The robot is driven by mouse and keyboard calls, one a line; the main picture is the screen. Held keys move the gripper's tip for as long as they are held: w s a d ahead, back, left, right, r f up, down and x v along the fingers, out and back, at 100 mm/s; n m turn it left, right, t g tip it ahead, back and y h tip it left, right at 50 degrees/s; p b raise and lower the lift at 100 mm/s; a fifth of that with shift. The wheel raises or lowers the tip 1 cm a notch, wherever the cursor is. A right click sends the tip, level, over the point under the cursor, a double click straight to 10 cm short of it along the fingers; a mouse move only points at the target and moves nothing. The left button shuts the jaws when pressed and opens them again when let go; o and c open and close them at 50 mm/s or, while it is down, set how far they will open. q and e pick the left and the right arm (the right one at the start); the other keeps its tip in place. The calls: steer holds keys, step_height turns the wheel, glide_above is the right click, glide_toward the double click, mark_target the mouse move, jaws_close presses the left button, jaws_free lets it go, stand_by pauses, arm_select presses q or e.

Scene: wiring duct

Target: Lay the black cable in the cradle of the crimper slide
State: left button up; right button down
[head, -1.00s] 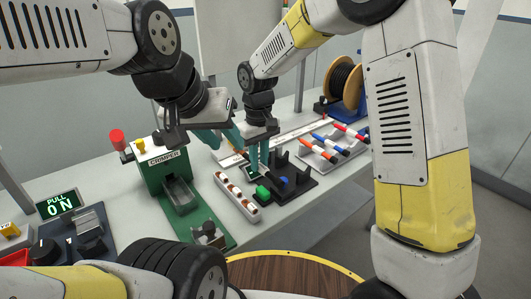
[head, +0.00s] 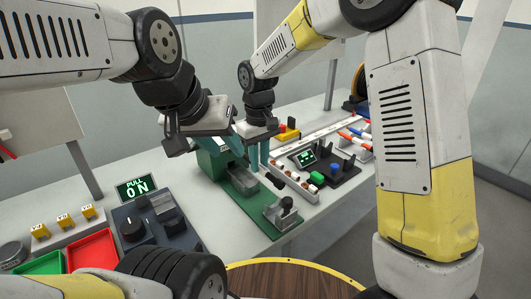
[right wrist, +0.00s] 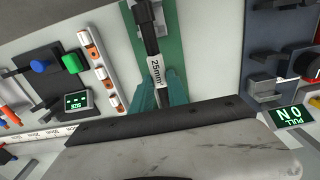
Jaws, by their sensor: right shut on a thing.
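The crimper is a green housing (head: 212,160) with a long green base (head: 255,205). The base carries a grey channel-shaped slide part (head: 244,183) and a grey clamp with a dark knob (head: 286,206) at the near end. My right gripper (right wrist: 161,94) is shut on the black cable (right wrist: 147,40), just beside its white "25mm" label (right wrist: 156,72). The cable points along the green base and appears above it; contact cannot be told. In the head view my right gripper (head: 262,155) is beside the crimper. My left gripper (head: 238,142) is close to it, its opening unclear.
A white strip with copper-coloured pieces (head: 300,186) and a black fixture with green and blue buttons (head: 325,170) lie right of the crimper. A dark panel with an ON display (head: 137,188), red tray (head: 92,252) and green tray (head: 40,264) lie left.

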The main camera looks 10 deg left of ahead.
steer(key=shift+f, duration=4.3)
steer(key=c, duration=1.2)
jaws_free()
steer(key=shift+r, duration=3.9)
steer(key=shift+r, duration=0.1)
